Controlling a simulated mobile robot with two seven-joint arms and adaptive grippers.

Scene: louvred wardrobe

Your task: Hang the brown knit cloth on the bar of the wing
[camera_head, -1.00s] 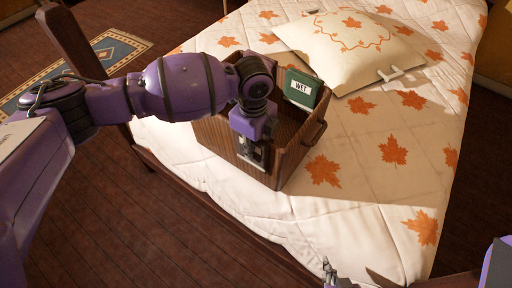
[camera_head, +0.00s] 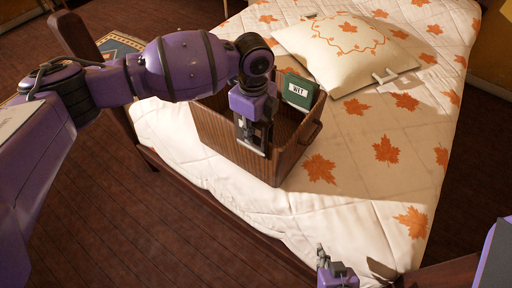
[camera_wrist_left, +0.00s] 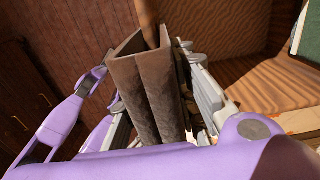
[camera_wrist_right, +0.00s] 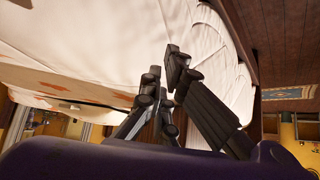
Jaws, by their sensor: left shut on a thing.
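My left gripper (camera_head: 252,138) points down at the front wall of a brown wooden basket (camera_head: 212,130). In the left wrist view my left gripper (camera_wrist_left: 165,105) is shut on a brown folded piece with soft, ribbed sides, which looks like the brown knit cloth (camera_wrist_left: 146,100). The basket's similar brown makes its lower extent hard to tell. The basket's inside (camera_wrist_left: 232,40) shows to the right of it. My right gripper (camera_wrist_right: 162,78) is empty beside the bed, its dark fingertips a little apart; it also shows at the bottom of the head view (camera_head: 333,268). The wing and its bar are not recognisable.
The basket stands on a bed with a white leaf-print quilt (camera_head: 355,205). A green card marked "WET" (camera_head: 297,90) is at the basket's rear right. A pillow (camera_head: 345,55) lies behind. A dark bed rail edges the quilt; bare wooden floor (camera_head: 110,210) lies in front.

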